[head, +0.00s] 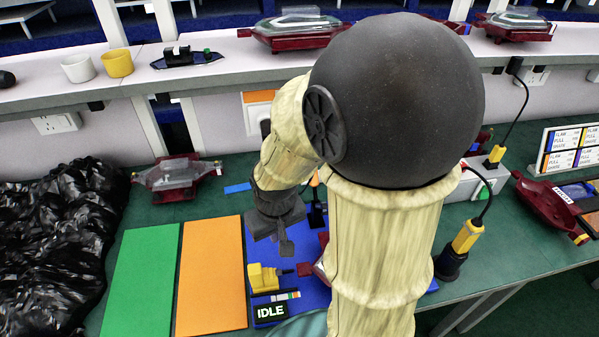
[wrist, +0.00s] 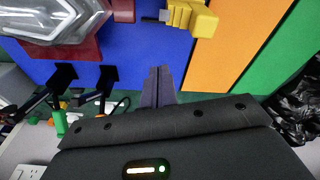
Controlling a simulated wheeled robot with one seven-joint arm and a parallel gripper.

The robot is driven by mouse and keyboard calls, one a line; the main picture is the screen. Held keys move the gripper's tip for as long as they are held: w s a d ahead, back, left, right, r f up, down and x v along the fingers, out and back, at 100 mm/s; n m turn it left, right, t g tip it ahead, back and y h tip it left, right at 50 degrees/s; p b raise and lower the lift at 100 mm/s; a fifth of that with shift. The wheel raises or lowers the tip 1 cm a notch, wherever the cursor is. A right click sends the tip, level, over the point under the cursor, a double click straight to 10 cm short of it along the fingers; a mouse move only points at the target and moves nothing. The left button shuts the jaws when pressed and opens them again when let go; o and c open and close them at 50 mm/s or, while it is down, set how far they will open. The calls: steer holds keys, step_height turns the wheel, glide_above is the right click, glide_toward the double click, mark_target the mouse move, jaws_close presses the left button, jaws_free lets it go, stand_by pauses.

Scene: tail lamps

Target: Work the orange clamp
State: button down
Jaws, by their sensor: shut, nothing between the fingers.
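My gripper (head: 284,240) hangs over the blue board (head: 308,290) with its fingers together and empty. In the wrist view its shut fingers (wrist: 158,85) point at the blue board, apart from the clamps. A black clamp with an orange handle (head: 315,187) stands at the board's back edge in the head view, just right of my gripper and partly hidden by my arm. The wrist view shows two black clamp feet on the board, one nearer the fingers (wrist: 106,76) and one farther left (wrist: 62,76). A clear-and-red tail lamp (wrist: 55,20) lies beside them.
A yellow block (head: 263,278) and an IDLE display (head: 270,312) are at the board's front left. Orange (head: 212,275) and green (head: 142,280) mats lie left of it. Black plastic bags (head: 50,245) fill the far left. Another lamp (head: 174,178) lies behind the mats.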

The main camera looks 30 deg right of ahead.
steer(key=w+d+f+n+g+h+p, duration=0.1)
steer(key=w+d+f+n+h+p, duration=0.1)
steer(key=w+h, duration=0.5)
steer(key=w+d+f+n+g+h+p, duration=0.1)
steer(key=w+d+n+h, duration=0.3)
steer(key=w+h, duration=0.4)
steer(key=w+f+p, duration=0.1)
steer(key=w, duration=0.4)
steer(key=shift+w+n+h+p, duration=0.25)
steer(key=shift+n+h+p, duration=0.05)
steer(key=shift+d, duration=0.1)
steer(key=s+d+p, duration=0.3)
steer(key=d, duration=0.5)
steer(key=shift+d+r, duration=0.2)
steer(key=shift+d, duration=0.2)
